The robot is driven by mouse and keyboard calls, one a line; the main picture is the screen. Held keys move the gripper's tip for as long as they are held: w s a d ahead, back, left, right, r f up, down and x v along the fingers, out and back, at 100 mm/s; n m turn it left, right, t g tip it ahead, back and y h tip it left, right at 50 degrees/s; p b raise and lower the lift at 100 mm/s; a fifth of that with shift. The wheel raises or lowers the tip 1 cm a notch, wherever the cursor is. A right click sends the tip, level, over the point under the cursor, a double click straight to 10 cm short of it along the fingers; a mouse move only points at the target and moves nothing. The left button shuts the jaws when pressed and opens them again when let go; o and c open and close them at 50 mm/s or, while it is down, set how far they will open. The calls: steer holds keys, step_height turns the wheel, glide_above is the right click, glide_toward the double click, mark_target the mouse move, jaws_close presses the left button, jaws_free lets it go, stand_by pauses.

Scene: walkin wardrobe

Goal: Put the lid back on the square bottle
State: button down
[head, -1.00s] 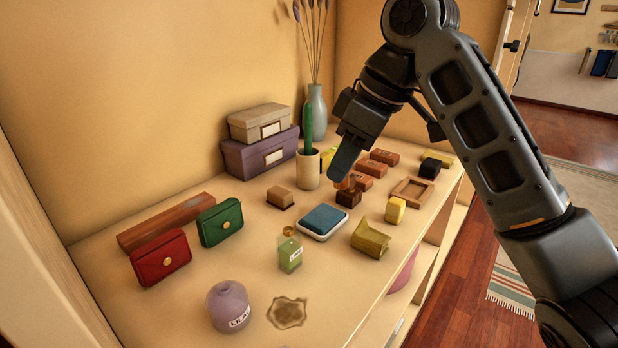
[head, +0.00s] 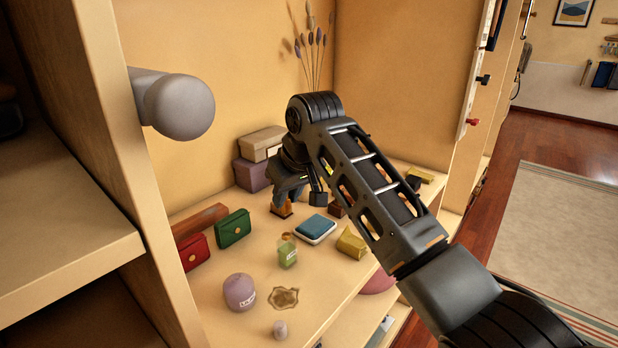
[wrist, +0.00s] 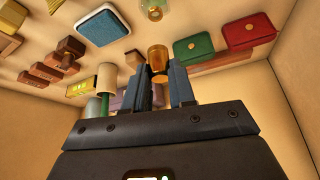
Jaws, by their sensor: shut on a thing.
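The square bottle (head: 288,253) is pale green with a light label and stands upright on the shelf, a gold ring at its neck. Its top part also shows at the upper edge of the wrist view (wrist: 154,9). My gripper (head: 283,198) is shut on an amber lid (wrist: 157,58), which sits between the two blue-grey fingertips in the wrist view. In the head view the gripper is left of and behind the bottle, apart from it, over the area of a small tan block (wrist: 134,59). The lid is hard to separate from that block there.
A blue-topped box (head: 316,228) and a yellow pouch (head: 351,242) lie right of the bottle. Green (head: 234,228) and red (head: 193,252) purses lie left. A lilac round bottle (head: 239,291) and a small lilac stopper (head: 280,328) stand in front. A shelf upright (head: 150,190) borders the left.

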steer(key=shift+s+a+f+b, duration=0.1)
steer(key=shift+a+f+b, duration=0.05)
steer(key=shift+f+b, duration=2.15)
steer(key=shift+f, duration=1)
steer(key=shift+p, duration=0.85)
steer(key=shift+f+p, duration=0.15)
steer(key=shift+p, duration=0.35)
stand_by(0.4)
steer(key=c, duration=0.9)
jaws_free()
steer(key=shift+o, duration=0.5)
